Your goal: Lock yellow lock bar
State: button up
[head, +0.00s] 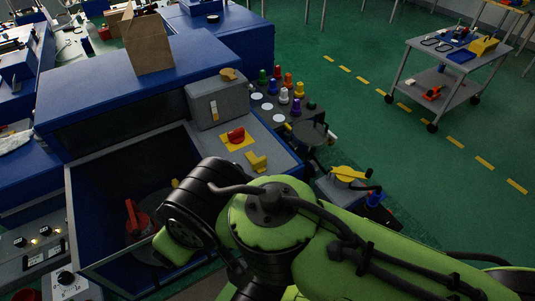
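Several yellow parts are in view, and I cannot tell for certain which is the lock bar. A yellow L-shaped piece (256,161) sits on the grey top panel of the blue press (110,77), beside a red rotary switch on a yellow plate (237,138). A small yellow part (228,74) is on top of the grey box. Another yellow part (348,174) is on a device at the press's right side. My green arm with its black wrist reaches over the press's open bay. My gripper is hidden behind the arm.
The open bay (95,180) holds a red part (137,218), partly covered by my arm. A brown carton (148,43) stands on the press. Several coloured knobs (284,95) stand right of the grey box (219,101). A grey cart (446,73) stands far right; green floor between is clear.

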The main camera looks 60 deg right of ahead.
aim_at(257, 165)
jog(key=z, duration=1.75)
jog(key=k+j+u, duration=0.2)
jog(key=u, duration=0.15)
jog(key=k+j+u, duration=0.35)
jog(key=i+l, duration=0.05)
jog(key=i, duration=0.05)
